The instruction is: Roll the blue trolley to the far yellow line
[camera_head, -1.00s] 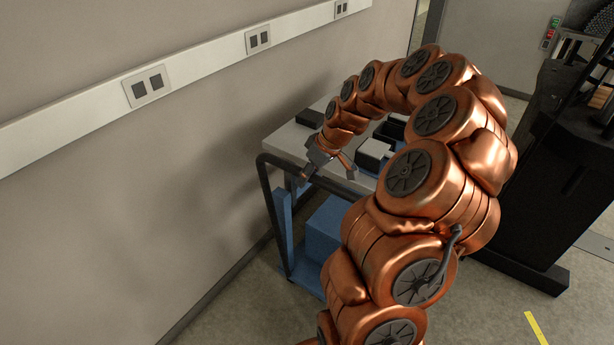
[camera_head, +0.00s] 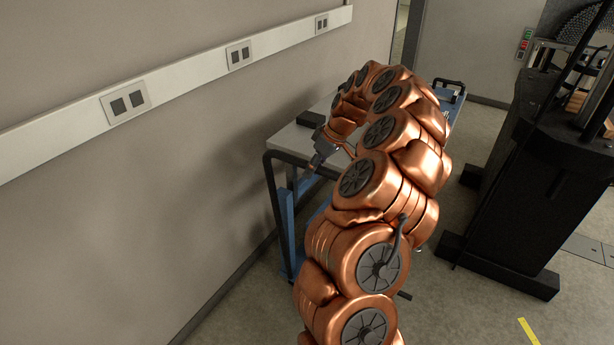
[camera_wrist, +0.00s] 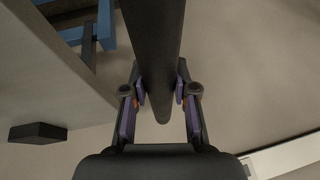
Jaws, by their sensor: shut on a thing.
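The blue trolley (camera_head: 287,238) stands along the wall, with a grey top (camera_head: 290,141), blue lower parts and a dark tubular handle (camera_head: 270,175) at its near end. My gripper (camera_head: 311,168) is at that handle. In the wrist view the dark handle bar (camera_wrist: 156,40) runs between the two fingers of my gripper (camera_wrist: 160,95), which are closed on it from both sides. My arm hides much of the trolley. A short yellow line (camera_head: 528,331) lies on the floor at the bottom right; I cannot tell whether it is the far one.
A dark box (camera_head: 311,119) lies on the trolley top. A wall with a socket rail (camera_head: 180,90) runs close along the left. A large black machine (camera_head: 520,170) with protruding feet stands to the right. Grey floor (camera_head: 470,215) lies between it and the trolley.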

